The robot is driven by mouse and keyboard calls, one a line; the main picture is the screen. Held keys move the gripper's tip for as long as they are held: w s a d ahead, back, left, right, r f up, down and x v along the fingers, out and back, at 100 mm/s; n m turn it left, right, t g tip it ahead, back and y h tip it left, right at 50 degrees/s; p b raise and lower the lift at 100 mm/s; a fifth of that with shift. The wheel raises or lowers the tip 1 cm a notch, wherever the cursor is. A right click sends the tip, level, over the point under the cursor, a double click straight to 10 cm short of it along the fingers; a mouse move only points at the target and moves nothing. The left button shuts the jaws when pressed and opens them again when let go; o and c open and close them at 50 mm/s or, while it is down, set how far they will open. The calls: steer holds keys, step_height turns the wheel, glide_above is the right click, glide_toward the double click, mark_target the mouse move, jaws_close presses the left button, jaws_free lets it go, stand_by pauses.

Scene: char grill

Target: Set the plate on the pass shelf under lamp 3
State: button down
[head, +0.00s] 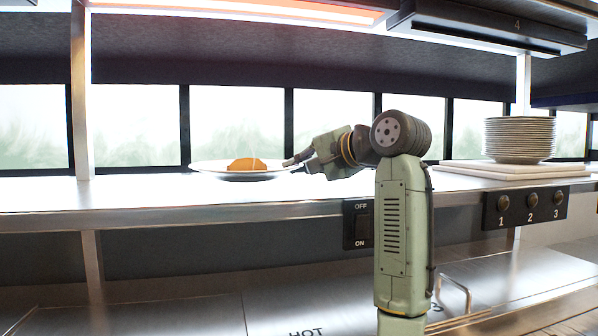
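A white plate (215,170) with a golden-orange piece of food (247,164) on it is level at the pass shelf (150,202), left of centre. I cannot tell whether its base touches the shelf. My gripper (289,162) reaches in from the right, with its fingertips at the plate's right rim. The fingers are small and seen from the side, so their opening and any hold on the rim do not show clearly. A lit heat lamp (240,10) glows orange above the plate; its number is not visible. A dark lamp marked 4 (490,27) hangs to its right.
A stack of plates (519,140) stands on a white board (515,170) at the right of the shelf. A steel post (82,95) rises left of the plate. An OFF/ON switch (361,225) and knobs marked 1, 2, 3 (530,207) line the shelf front.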

steer(key=shift+f, duration=1.1)
steer(key=shift+f, duration=0.15)
steer(key=c, duration=2.1)
jaws_free()
steer(key=b+v, duration=0.3)
steer(key=v, duration=0.9)
steer(key=shift+b, duration=0.35)
